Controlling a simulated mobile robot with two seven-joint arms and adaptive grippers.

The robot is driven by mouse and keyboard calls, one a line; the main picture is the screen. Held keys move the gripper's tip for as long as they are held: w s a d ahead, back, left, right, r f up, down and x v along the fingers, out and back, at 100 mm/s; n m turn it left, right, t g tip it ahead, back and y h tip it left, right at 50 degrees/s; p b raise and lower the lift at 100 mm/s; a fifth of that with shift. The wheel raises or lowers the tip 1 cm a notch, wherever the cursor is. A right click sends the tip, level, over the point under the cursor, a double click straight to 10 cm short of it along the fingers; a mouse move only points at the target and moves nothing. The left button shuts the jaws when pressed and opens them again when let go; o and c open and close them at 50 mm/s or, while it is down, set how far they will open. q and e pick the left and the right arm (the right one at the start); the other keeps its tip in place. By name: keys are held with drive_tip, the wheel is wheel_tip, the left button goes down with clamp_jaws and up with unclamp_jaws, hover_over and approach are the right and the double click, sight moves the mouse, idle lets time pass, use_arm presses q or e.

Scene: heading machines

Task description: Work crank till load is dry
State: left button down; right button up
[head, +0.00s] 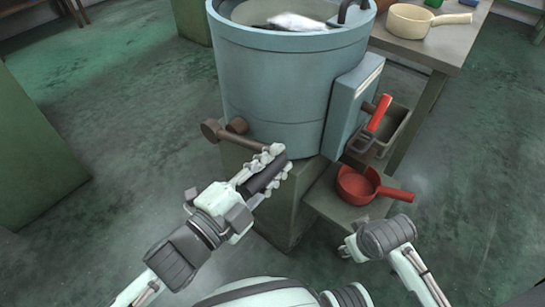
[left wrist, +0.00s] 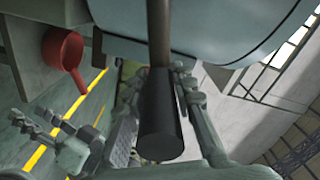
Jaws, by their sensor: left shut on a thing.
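The blue-grey drum (head: 290,85) stands on a green-grey base, with a pale, whitish load (head: 297,22) in its open top, partly cut off by the frame. A brown crank (head: 235,140) sticks out of its lower front left. My left gripper (head: 267,172) is shut around the crank's dark handle (head: 270,178). In the left wrist view, the black handle (left wrist: 160,120) lies between the fingers, its brown rod (left wrist: 159,35) running up toward the drum. My right gripper (left wrist: 32,118) is empty with its fingers apart; it is low and partly hidden in the head view (head: 350,247).
A red pan (head: 357,187) sits on a low shelf right of the base. A red-handled lever (head: 379,114) and a grey bin (head: 388,130) are above it. A table at upper right holds a cream pan (head: 410,20). Floor on the left is clear.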

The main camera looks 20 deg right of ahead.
idle(0.3)
use_arm(q)
drive_tip(key=c, duration=1.3)
unclamp_jaws()
drive_tip(key=shift+o, duration=0.2)
drive_tip(key=v, duration=1.2)
